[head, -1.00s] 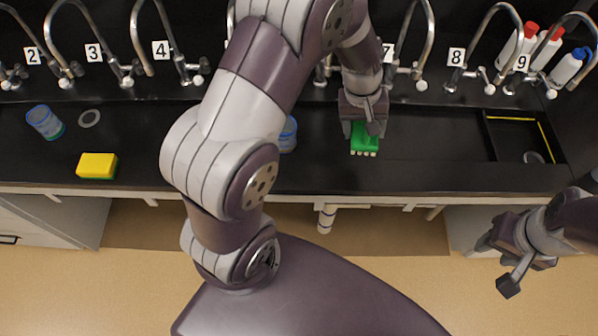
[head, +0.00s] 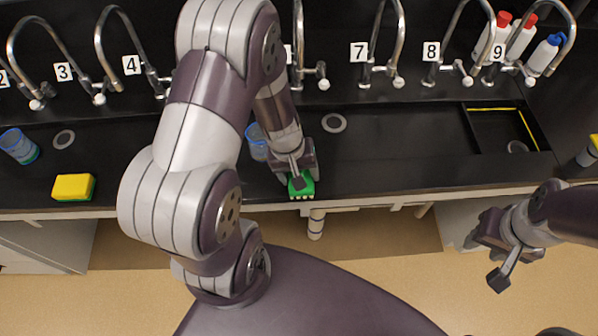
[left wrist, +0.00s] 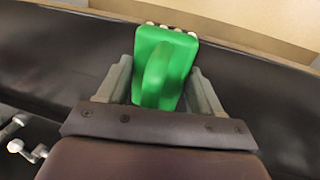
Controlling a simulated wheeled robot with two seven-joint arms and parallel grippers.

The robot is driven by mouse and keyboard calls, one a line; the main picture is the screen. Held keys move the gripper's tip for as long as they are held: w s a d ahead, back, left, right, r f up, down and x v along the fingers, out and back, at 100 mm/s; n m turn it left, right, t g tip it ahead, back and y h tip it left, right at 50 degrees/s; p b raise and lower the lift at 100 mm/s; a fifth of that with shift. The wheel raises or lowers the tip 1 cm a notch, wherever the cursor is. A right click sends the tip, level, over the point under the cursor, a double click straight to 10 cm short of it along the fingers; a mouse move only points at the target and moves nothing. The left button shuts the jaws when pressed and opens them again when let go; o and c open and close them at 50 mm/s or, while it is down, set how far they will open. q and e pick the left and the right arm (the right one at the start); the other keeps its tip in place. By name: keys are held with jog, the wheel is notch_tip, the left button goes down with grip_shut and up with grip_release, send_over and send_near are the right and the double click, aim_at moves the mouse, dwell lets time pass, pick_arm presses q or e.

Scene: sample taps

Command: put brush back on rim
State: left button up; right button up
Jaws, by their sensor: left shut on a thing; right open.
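The green brush (head: 301,187) with pale bristles is at the front rim (head: 400,194) of the black counter. My left gripper (head: 297,176) is shut on the brush's handle. In the left wrist view the green brush (left wrist: 163,70) sits between the two grey fingers, its pale bristle tufts at the far end near the counter's edge. I cannot tell whether the brush touches the rim or is just above it. My right gripper (head: 490,262) is open and empty, in front of the counter at the right, over the floor.
A yellow sponge (head: 73,187) and a blue cup (head: 18,146) are at the left. Another blue cup (head: 257,142) stands beside my left arm. A drain ring (head: 334,123) lies behind the brush. Taps line the back; bottles (head: 519,40) stand back right. The counter right of the brush is clear.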

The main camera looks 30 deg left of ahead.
aim_at(290, 177)
pick_arm(q)
jog(key=shift+s+f, duration=0.1)
jog(key=shift+f, duration=0.1)
jog(key=o, duration=1.4)
jog(key=shift+d, duration=0.1)
jog(key=shift+r, duration=0.35)
notch_tip(290, 177, up, 11)
jog(key=s+a+p, duration=0.1)
jog(key=a+p, duration=0.1)
jog(key=s+d+r+m+y, duration=0.1)
jog(key=s+d+r+m, duration=0.1)
jog(key=m, duration=0.4)
jog(key=d+r, duration=0.1)
jog(key=d, duration=0.1)
jog(key=shift+s+d+r+y, duration=0.15)
jog(key=shift+s+d+y, duration=0.15)
jog(key=shift+s+y, duration=0.1)
